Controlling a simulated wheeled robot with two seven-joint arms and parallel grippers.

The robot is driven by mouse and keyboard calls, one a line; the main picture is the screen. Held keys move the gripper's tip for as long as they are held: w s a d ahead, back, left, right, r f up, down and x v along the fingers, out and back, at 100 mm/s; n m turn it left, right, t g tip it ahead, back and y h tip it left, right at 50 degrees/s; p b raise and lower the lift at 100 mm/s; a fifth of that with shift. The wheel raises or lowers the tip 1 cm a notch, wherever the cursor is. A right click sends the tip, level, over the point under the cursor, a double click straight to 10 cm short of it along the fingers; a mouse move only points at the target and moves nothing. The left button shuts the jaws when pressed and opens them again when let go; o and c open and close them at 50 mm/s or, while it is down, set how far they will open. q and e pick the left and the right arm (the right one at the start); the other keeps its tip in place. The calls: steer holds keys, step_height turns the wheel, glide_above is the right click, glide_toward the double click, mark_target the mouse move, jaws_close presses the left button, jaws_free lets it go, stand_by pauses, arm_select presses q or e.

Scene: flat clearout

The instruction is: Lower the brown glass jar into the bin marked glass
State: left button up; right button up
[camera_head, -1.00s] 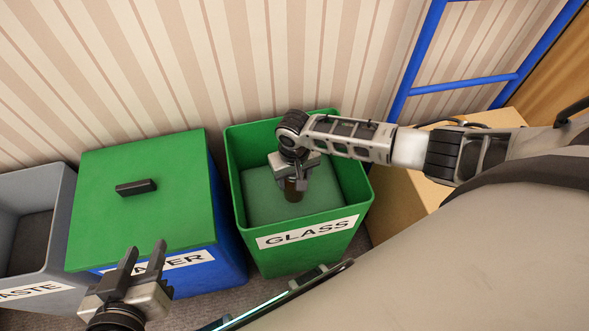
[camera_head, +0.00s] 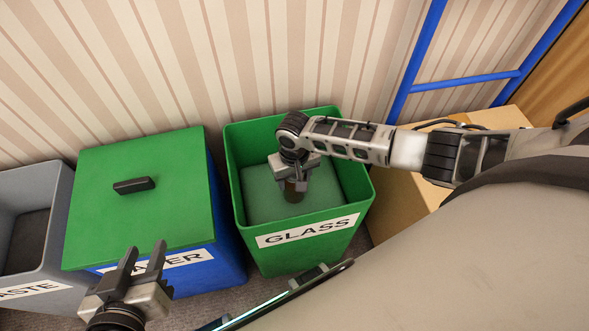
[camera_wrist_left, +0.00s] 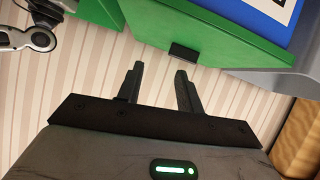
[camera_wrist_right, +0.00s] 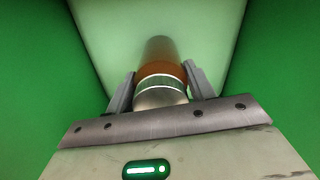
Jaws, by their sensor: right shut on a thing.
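The brown glass jar (camera_head: 293,194) hangs inside the open mouth of the green bin marked GLASS (camera_head: 308,233). My right gripper (camera_head: 295,180) is shut on the jar from above. In the right wrist view the jar (camera_wrist_right: 162,72) shows a brown body and a silvery lid end between the fingers (camera_wrist_right: 160,92), with the bin's pale floor beyond it. I cannot tell whether the jar touches that floor. My left gripper (camera_head: 143,262) is open and empty in front of the paper bin; its fingers stand apart in the left wrist view (camera_wrist_left: 160,90).
Left of the glass bin stands a blue bin (camera_head: 228,225) under a green lid (camera_head: 150,205) with a dark handle. A grey waste bin (camera_head: 60,225) is at far left. A cardboard box (camera_head: 405,205) and blue ladder (camera_head: 470,84) are at right. A striped wall is behind.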

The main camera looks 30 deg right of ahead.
steer(key=o, duration=1.2)
steer(key=shift+o, duration=0.2)
step_height(320, 180, up, 8)
steer(key=p, duration=0.3)
steer(key=shift+r+p, duration=0.2)
steer(key=shift+p, duration=0.1)
arm_select(q)
steer(key=shift+a+r+p, duration=0.15)
steer(key=shift+r+p, duration=0.9)
steer(key=shift+r, duration=1.4)
arm_select(e)
step_height(320, 180, up, 8)
steer(key=shift+f, duration=0.25)
